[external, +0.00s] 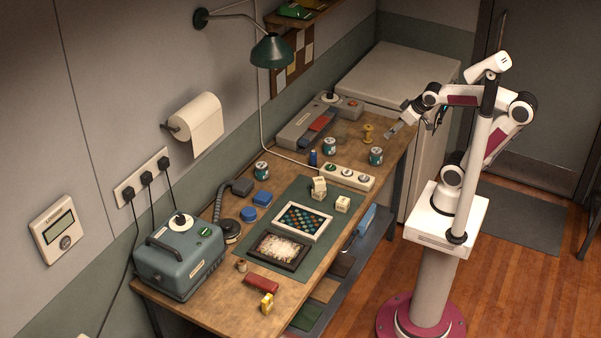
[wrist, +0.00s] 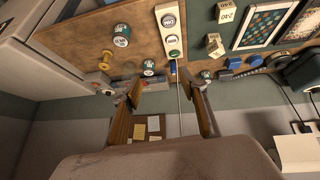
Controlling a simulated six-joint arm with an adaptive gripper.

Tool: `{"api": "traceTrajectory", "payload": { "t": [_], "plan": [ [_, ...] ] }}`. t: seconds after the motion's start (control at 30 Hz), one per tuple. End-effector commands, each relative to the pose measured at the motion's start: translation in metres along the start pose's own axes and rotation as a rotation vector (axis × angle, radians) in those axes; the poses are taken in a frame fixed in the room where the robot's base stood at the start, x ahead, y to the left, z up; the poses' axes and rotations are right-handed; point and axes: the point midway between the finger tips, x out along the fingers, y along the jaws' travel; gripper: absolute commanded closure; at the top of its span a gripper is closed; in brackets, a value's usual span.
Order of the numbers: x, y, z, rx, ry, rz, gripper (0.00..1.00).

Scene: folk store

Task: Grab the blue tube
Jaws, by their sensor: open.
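The blue tube (external: 313,158) is a small dark blue cylinder standing upright on the wooden bench, by the left end of a cream socket strip. In the wrist view the blue tube (wrist: 173,67) shows small, at the end of the strip, between the directions of my two fingers. My gripper (external: 394,129) is above the bench's far right edge, well to the right of the tube and apart from it. In the wrist view my gripper (wrist: 167,100) has its fingers wide apart with nothing between them.
The socket strip (external: 347,177) lies right of the tube. Teal-labelled cans (external: 376,156), a yellow spool (external: 367,133) and a grey device with a red part (external: 309,128) stand around. A lamp (external: 271,50) hangs above the bench.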

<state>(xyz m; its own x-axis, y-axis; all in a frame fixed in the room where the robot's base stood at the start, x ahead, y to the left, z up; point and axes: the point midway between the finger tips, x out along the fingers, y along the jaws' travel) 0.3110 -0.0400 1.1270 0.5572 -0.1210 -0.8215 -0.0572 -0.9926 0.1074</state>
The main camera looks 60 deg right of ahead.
Motion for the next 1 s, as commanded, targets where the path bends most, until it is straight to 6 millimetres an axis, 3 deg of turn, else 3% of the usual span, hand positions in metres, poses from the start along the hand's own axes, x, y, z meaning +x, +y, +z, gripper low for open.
{"api": "traceTrajectory", "payload": {
  "t": [0.5,1.0],
  "plan": [
    [0.066,0.054,-0.107,-0.083,0.184,0.128,0.57],
    [0.142,0.073,-0.179,-0.208,0.343,0.098,0.57]
  ]
}}
